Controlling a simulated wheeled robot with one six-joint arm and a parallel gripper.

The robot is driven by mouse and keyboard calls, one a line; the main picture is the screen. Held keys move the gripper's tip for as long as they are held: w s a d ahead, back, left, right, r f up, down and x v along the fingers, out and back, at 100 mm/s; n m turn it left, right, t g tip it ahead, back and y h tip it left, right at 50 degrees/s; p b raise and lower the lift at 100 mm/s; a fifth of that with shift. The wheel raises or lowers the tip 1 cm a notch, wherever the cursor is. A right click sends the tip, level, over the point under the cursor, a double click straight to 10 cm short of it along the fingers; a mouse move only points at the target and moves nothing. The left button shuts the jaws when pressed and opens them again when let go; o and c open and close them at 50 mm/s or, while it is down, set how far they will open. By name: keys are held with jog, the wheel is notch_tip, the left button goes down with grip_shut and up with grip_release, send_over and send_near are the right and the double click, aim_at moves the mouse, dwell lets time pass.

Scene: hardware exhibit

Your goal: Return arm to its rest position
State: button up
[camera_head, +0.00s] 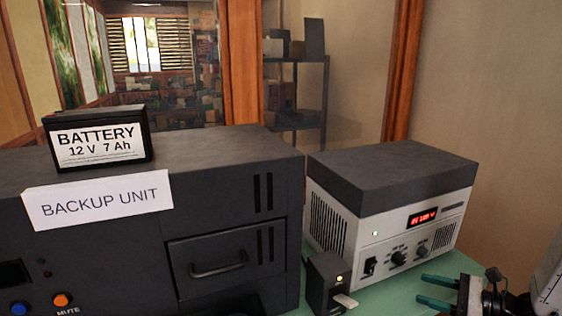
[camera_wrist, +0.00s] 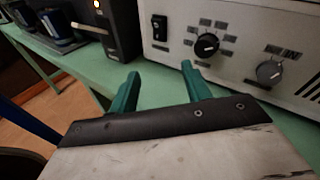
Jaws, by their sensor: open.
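My gripper (camera_head: 437,292) is at the lower right of the head view, with two teal fingers apart and nothing between them. In the wrist view my gripper (camera_wrist: 158,88) points at the gap between a small black box and a white instrument, over the green bench. The fingers appear apart from both. Part of my arm shows at the right edge of the head view.
A black backup unit (camera_head: 235,170) carries a battery (camera_head: 100,140). The white instrument (camera_head: 385,230) with a dark top and red display stands right of it. The small black box (camera_head: 326,283) with a lit lamp stands between them on the green bench (camera_head: 375,300).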

jog(key=s+a+r+n+g+h, duration=0.2)
jog(key=s+a+r+n+g, duration=0.6)
jog(key=s+a+n+g, duration=0.3)
jog(key=s+r+n+t+h, duration=0.2)
jog(key=s+r+n+h, duration=0.8)
jog(key=r+n, duration=0.2)
jog(key=shift+s+a+r+h, duration=0.15)
jog(key=shift+s+h, duration=0.2)
jog(key=shift+h, duration=0.05)
dwell(0.7)
